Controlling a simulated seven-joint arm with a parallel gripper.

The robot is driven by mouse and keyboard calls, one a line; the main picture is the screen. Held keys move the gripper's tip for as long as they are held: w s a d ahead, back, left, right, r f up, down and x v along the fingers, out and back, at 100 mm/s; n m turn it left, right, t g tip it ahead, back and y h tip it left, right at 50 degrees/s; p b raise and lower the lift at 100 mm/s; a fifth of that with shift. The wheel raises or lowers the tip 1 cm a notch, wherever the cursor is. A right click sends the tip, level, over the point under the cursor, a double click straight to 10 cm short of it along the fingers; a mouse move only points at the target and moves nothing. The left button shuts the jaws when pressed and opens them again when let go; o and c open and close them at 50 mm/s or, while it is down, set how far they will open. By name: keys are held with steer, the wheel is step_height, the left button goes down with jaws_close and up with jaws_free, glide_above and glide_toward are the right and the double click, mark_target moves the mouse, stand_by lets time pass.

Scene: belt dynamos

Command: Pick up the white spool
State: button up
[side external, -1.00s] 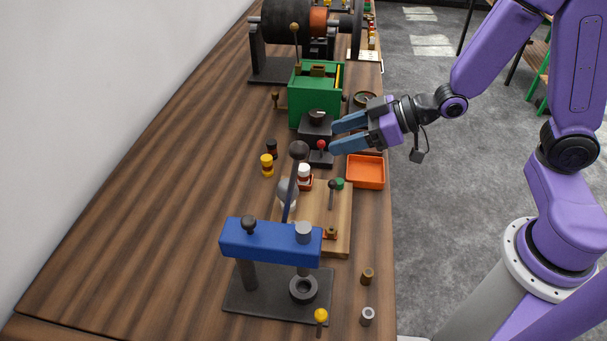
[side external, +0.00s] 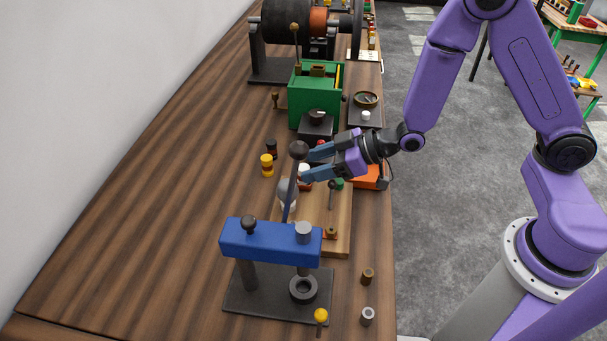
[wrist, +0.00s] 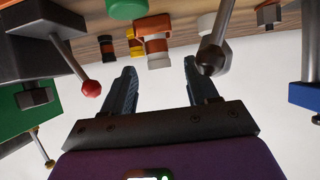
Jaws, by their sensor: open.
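The white spool (side external: 304,168), white with an orange-red middle, stands by the far-left corner of a wooden board (side external: 314,218). In the side view it is partly hidden by my gripper (side external: 307,166), which is open and empty with its fingers at the spool. The wrist view looks upside down. There the white spool (wrist: 157,61) shows ahead of my open gripper (wrist: 160,66), between the two fingertips in the picture. Whether the fingers are beside the spool or short of it, I cannot tell.
A yellow spool (side external: 267,165) and a black spool (side external: 271,148) stand to the left. A lever with a dark ball knob (side external: 298,150) rises close to the fingers. A blue press (side external: 270,241) stands nearer the camera, and a green box (side external: 315,98) is behind. Wood at left is clear.

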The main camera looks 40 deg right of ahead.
steer(key=shift+x, duration=0.8)
jaws_close()
steer(key=shift+r, duration=0.15)
